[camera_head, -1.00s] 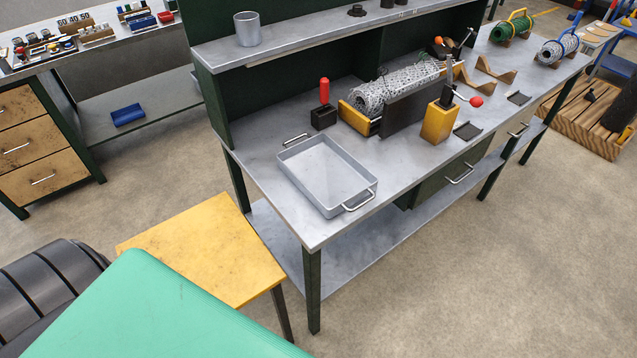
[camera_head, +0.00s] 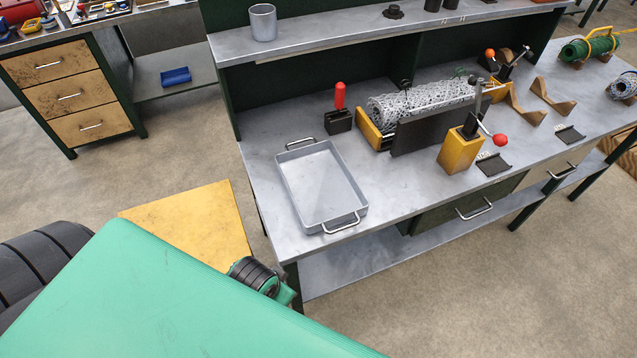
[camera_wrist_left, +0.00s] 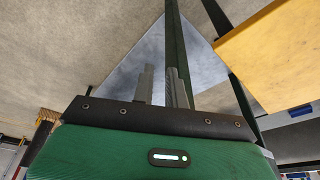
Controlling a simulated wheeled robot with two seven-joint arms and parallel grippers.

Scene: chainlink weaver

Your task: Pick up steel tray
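The steel tray (camera_head: 318,185) is a shallow, empty rectangular pan with a wire handle at each short end. It lies flat on the left part of the grey workbench top (camera_head: 268,133); the near handle sits close to the bench's front edge. Nothing holds it. My left gripper shows in the left wrist view (camera_wrist_left: 164,88): two grey fingers stand apart with a narrow empty gap. The floor, a bench leg and a lower shelf show behind them; the tray is not seen there. In the head view neither gripper's fingers show. My right gripper is out of view.
A black block with a red handle (camera_head: 339,107), a mesh roll (camera_head: 415,101) and a yellow block with a lever (camera_head: 460,150) stand right of the tray. A shelf with a metal cup (camera_head: 263,22) runs behind.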

